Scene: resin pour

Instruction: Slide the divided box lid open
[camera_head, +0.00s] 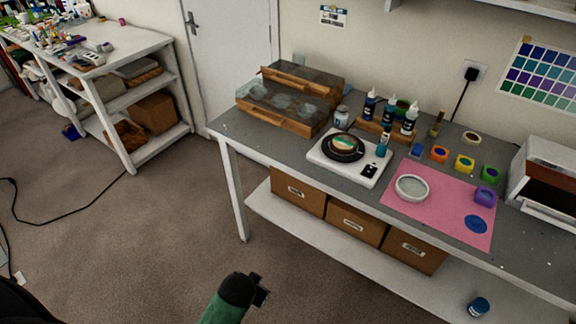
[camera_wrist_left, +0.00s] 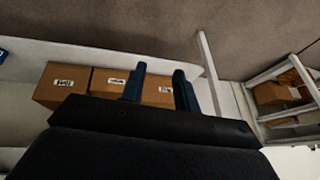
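The divided box (camera_head: 304,127) stands at the back left corner of the grey worktable. It is wooden, with a greyish see-through top that shows pale round shapes beneath it. A wooden strip crosses it, and a second section lies behind. I cannot tell how far its lid is open. My left gripper (camera_head: 261,290) is low in front of the table, over the floor, well apart from the box. In the left wrist view its two blue fingers (camera_wrist_left: 160,70) stand apart with nothing between them. My right gripper is not in view.
Right of the box are a small jar (camera_head: 341,116), a white scale (camera_head: 332,165) with a round dark piece, and bottles in a wooden rack (camera_head: 372,131). A pink mat (camera_head: 445,218) lies farther right.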

